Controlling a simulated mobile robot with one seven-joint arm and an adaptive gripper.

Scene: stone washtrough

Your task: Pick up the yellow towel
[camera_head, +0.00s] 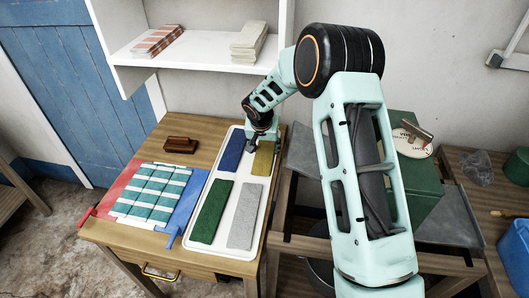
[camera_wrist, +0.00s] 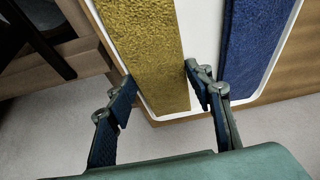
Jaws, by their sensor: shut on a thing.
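The yellow towel (camera_head: 263,160) lies at the back right of a white tray (camera_head: 211,184) on the wooden table. In the wrist view the yellow towel (camera_wrist: 148,45) runs between my two fingers, one along each long edge. My gripper (camera_wrist: 160,78) is shut on the towel near one end. In the head view my gripper (camera_head: 255,143) is at the towel's back end, and the fingertips are partly hidden there. The towel still appears to lie flat on the tray.
A blue towel (camera_head: 231,152) lies close beside the yellow one. Green (camera_head: 211,211) and grey (camera_head: 245,216) towels lie in front. Striped cloths (camera_head: 150,195) and a brown brush (camera_head: 180,145) are to the left. A white shelf (camera_head: 195,56) stands behind my arm.

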